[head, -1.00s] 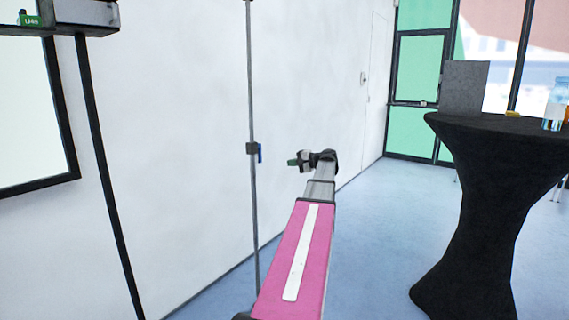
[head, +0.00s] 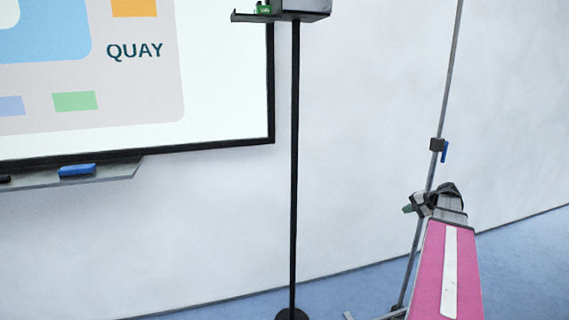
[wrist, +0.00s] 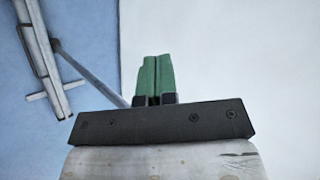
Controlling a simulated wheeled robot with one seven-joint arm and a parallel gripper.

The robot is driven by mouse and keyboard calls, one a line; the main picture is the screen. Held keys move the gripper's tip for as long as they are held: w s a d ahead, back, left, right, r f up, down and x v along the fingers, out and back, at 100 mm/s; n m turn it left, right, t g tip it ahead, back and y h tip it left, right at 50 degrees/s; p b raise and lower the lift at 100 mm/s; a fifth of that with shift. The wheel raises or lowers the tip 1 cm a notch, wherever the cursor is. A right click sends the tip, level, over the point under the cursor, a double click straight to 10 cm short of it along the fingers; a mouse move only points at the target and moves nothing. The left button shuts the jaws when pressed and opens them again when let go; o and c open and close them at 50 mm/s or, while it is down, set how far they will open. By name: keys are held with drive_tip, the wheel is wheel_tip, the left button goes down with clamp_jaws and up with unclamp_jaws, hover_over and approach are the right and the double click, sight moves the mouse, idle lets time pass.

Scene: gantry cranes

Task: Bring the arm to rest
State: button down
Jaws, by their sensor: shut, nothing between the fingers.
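My gripper (head: 408,208) is at the end of my pink arm, at the right of the head view. In the wrist view its two green fingers (wrist: 153,78) stand side by side and closed, with nothing between them. In the head view the gripper is in front of a thin grey pole stand (head: 430,170) with a blue-handled clamp. I cannot tell whether it touches the pole.
A whiteboard (head: 225,90) with a tray and a blue eraser (head: 77,170) is on the wall at the left. A black pole (head: 294,170) carries a projector-like box (head: 305,8) and a small shelf. Blue floor (head: 520,260) is clear at the right.

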drive_tip(key=s+a+f+n+g+h, duration=0.2)
drive_tip(key=s+a+f, duration=0.4)
drive_tip(key=a, duration=0.4)
drive_tip(key=s+a+f+n+g+h, duration=0.2)
drive_tip(key=s+a+f+n, duration=0.2)
drive_tip(key=a, duration=0.6)
drive_tip(key=s+a+f+n+g+h, duration=0.2)
drive_tip(key=s+a+f+n+g, duration=0.1)
drive_tip(key=s+a+f, duration=0.5)
drive_tip(key=a, duration=0.3)
drive_tip(key=shift+f+h, duration=0.2)
drive_tip(key=shift+h, duration=0.2)
